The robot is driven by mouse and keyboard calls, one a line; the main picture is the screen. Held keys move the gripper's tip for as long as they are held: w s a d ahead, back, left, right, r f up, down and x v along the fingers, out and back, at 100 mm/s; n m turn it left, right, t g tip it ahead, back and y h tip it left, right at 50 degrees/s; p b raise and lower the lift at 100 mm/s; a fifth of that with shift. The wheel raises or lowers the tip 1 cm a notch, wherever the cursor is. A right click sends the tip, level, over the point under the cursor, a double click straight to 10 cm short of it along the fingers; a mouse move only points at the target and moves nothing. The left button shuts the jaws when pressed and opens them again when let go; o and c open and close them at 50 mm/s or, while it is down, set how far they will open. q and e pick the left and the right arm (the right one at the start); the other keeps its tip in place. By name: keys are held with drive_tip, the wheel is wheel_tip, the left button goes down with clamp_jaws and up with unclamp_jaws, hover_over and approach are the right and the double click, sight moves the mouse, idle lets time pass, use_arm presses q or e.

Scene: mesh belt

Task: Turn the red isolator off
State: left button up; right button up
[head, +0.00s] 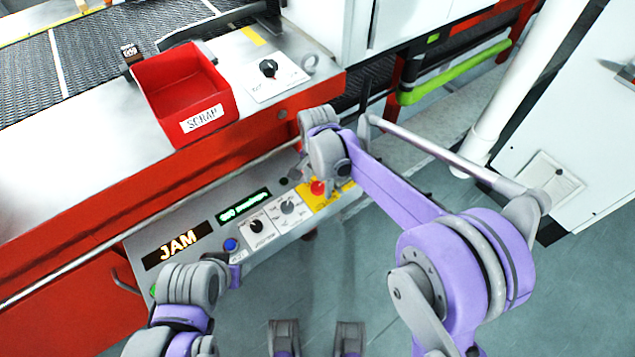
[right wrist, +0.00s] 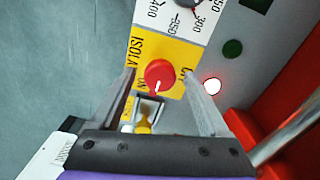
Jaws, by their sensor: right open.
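The red isolator (right wrist: 159,74) is a round red knob on a yellow plate (right wrist: 150,50) with partly covered lettering. A pale pointer mark on the knob points down in the right wrist view. My right gripper (right wrist: 161,82) is open, with one finger on each side of the knob; I cannot tell whether either touches it. In the head view the red knob (head: 317,187) shows just below my right wrist, and the right fingers are mostly hidden. My left arm shows at the lower left of the head view; its gripper's jaws cannot be made out.
The sloping control panel (head: 200,222) also bears a lit JAM display (head: 178,245), a green display (head: 244,205), black dials (head: 257,226) and a blue button (head: 231,245). A red scrap bin (head: 180,80) stands above. A handrail (head: 100,250) runs along the machine.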

drive_tip(key=shift+c, duration=0.3)
clamp_jaws()
drive_tip(key=shift+n, duration=0.4)
drive_tip(key=n, duration=0.3)
drive_tip(key=shift+n, duration=0.4)
drive_tip(key=n, duration=0.4)
drive_tip(key=shift+n, duration=0.3)
drive_tip(key=n, duration=0.8)
drive_tip(key=shift+n, duration=0.3)
